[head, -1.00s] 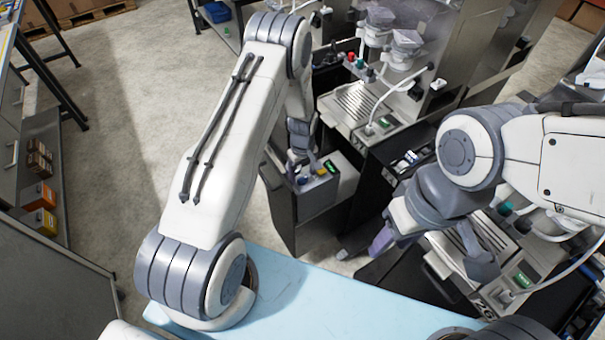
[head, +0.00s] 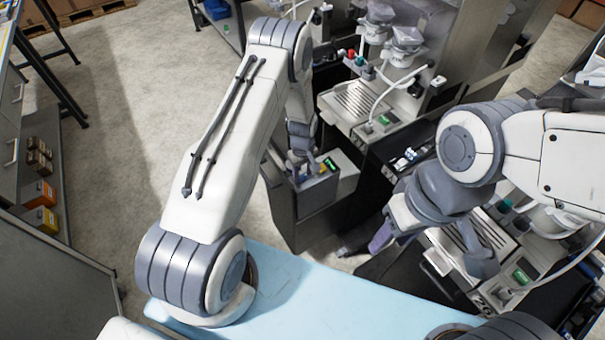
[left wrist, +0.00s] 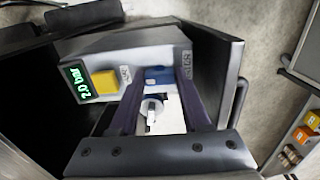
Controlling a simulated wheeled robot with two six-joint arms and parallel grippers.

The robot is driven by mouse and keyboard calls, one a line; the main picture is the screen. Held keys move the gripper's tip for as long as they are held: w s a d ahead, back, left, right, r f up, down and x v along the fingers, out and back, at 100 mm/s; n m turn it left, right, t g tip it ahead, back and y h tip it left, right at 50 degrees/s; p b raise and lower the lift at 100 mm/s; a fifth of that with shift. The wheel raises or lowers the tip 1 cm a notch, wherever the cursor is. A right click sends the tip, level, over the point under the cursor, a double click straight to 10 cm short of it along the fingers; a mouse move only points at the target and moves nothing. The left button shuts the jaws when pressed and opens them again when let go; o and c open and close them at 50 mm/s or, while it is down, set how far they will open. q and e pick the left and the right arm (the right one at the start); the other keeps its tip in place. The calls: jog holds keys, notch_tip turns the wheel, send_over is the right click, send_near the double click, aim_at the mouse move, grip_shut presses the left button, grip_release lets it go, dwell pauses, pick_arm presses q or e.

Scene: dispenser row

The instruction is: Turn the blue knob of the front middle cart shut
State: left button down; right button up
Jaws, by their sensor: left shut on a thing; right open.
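The front middle cart (head: 307,212) is a dark-sided box with a grey top, standing beyond the light blue surface in the head view. In the left wrist view its top carries a green display (left wrist: 78,84) reading 2.0 bar, a yellow block (left wrist: 105,82) and the blue knob (left wrist: 157,75). My left gripper (left wrist: 160,82) reaches down over the cart top, its fingers on either side of the blue knob and shut on it; they hide part of it. The left gripper also shows in the head view (head: 301,168). My right gripper (head: 430,252) is open and empty, apart from this cart.
Dispenser machines (head: 365,100) with hoses and colored knobs stand behind and to the right. Another machine (head: 490,235) is near my right gripper. The light blue surface (head: 290,290) is at the front. Bare floor (head: 130,120) lies left of the cart; shelves stand at far left.

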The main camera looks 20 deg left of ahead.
pick_arm(q)
jog(key=m+b, duration=0.2)
jog(key=m, duration=0.2)
jog(key=shift+f+b, duration=0.1)
jog(key=shift+b, duration=0.2)
jog(key=m+b, duration=0.2)
jog(key=m, duration=0.2)
jog(key=shift+m, duration=0.3)
jog(key=m+b, duration=0.1)
jog(key=m, duration=0.3)
jog(key=m+b, duration=0.1)
jog(key=m, duration=0.3)
jog(key=shift+w+m, duration=0.1)
jog(key=shift+m, duration=0.2)
jog(key=shift+r+m+b, duration=0.2)
jog(key=shift+m+b, duration=0.1)
jog(key=shift+c, duration=1.8)
grip_release()
